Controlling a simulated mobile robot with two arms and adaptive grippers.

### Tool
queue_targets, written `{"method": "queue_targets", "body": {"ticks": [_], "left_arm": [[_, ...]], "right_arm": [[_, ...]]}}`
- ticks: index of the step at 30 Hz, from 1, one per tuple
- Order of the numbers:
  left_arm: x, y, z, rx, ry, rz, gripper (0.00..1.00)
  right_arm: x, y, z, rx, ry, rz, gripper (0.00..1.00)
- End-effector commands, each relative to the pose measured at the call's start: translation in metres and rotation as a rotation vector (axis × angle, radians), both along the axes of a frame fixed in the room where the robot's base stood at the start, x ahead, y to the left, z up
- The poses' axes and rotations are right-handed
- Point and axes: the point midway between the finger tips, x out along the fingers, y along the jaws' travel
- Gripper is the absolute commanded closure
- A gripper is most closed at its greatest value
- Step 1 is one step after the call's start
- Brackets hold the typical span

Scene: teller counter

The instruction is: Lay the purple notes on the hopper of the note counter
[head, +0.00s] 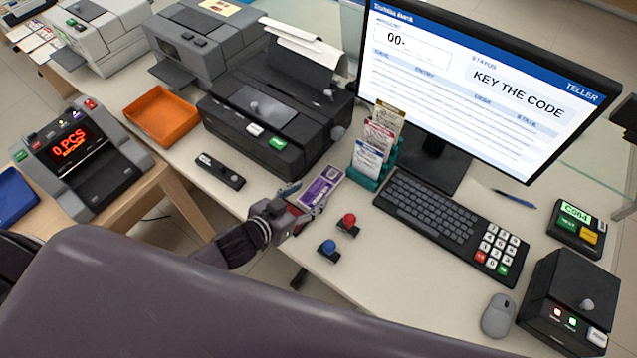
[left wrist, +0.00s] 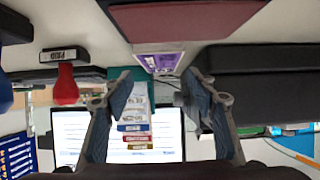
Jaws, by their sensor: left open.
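The purple notes (head: 320,186) lie as a small banded stack on the white counter, in front of the teal slip holder. They also show in the left wrist view (left wrist: 158,62), beyond the gap between the fingers. My left gripper (head: 305,200) is open at the near end of the notes; in the left wrist view its fingers (left wrist: 162,105) are spread with nothing clasped. Whether a finger touches the notes I cannot tell. The note counter (head: 128,152) stands at the left with a red "0 PCS" display and a dark hopper area. My right gripper is not in view.
An orange tray (head: 162,115) and black stapler-like item (head: 220,170) lie toward the note counter.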

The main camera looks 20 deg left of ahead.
Motion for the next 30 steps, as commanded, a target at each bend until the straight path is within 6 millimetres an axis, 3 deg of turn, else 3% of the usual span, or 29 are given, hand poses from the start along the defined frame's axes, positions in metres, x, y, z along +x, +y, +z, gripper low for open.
{"method": "queue_targets", "body": {"ticks": [15, 26, 30], "left_arm": [[0.042, -0.015, -0.024, 0.0, 0.0, 0.001, 0.48], [0.047, -0.018, -0.029, 0.0, 0.001, 0.0, 0.48], [0.047, -0.018, -0.029, 0.0, 0.001, 0.0, 0.6]], "right_arm": [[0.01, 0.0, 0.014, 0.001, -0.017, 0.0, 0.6], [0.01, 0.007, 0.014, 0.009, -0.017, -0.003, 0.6], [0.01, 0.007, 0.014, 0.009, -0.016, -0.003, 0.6]]}}
